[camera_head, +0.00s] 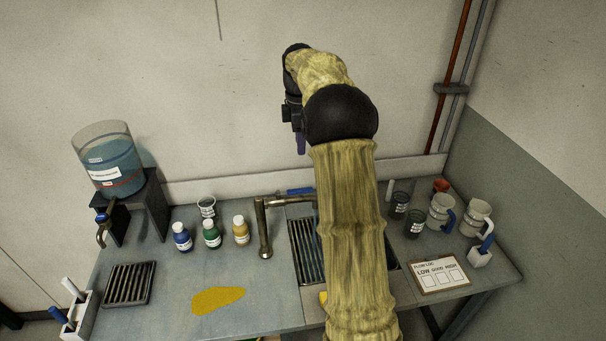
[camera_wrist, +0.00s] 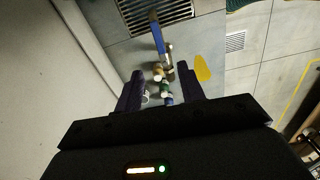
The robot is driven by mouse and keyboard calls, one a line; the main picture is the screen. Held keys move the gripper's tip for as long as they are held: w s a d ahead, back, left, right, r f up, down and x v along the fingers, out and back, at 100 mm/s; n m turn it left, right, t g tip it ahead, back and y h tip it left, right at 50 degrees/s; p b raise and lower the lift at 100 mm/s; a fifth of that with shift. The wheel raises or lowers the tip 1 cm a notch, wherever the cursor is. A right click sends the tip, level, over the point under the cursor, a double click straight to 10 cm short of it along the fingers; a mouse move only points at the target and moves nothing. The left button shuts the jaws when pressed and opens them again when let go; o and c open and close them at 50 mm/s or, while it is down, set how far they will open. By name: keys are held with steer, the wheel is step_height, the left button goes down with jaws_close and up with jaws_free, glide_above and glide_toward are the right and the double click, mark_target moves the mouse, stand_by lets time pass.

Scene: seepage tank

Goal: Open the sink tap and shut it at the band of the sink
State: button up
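The sink tap (camera_head: 264,228) is a bronze-coloured pipe at the left edge of the sink (camera_head: 307,252), its spout reaching right over the dark grated basin. A blue lever (camera_head: 299,191) shows behind the spout; a long blue lever (camera_wrist: 157,38) also shows in the wrist view, with the sink grate (camera_wrist: 136,14) beside it. My arm hides much of the sink, and I cannot make out a band in it. My gripper (camera_head: 300,143) is high above the worktop near the back wall, pointing down. In the wrist view its fingers (camera_wrist: 160,72) are apart with nothing held between them.
Blue, green and yellow bottles (camera_head: 212,234) and a clear beaker (camera_head: 206,206) stand left of the tap. A tank (camera_head: 108,160) on a dark stand is far left. Cups, jugs (camera_head: 441,212) and a card (camera_head: 439,277) are right. A yellow patch (camera_head: 217,300) lies in front.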

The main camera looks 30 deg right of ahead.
mark_target(303, 189)
steer(key=shift+w+d+r+n, duration=0.2)
steer(key=shift+d+r+n, duration=0.25)
steer(key=shift+r, duration=0.2)
steer(key=shift+f, duration=0.1)
step_height(303, 189, down, 17)
steer(key=p, duration=0.4)
steer(key=shift+f+p, duration=0.15)
steer(key=shift+p, duration=0.25)
steer(key=shift+c, duration=0.2)
jaws_close()
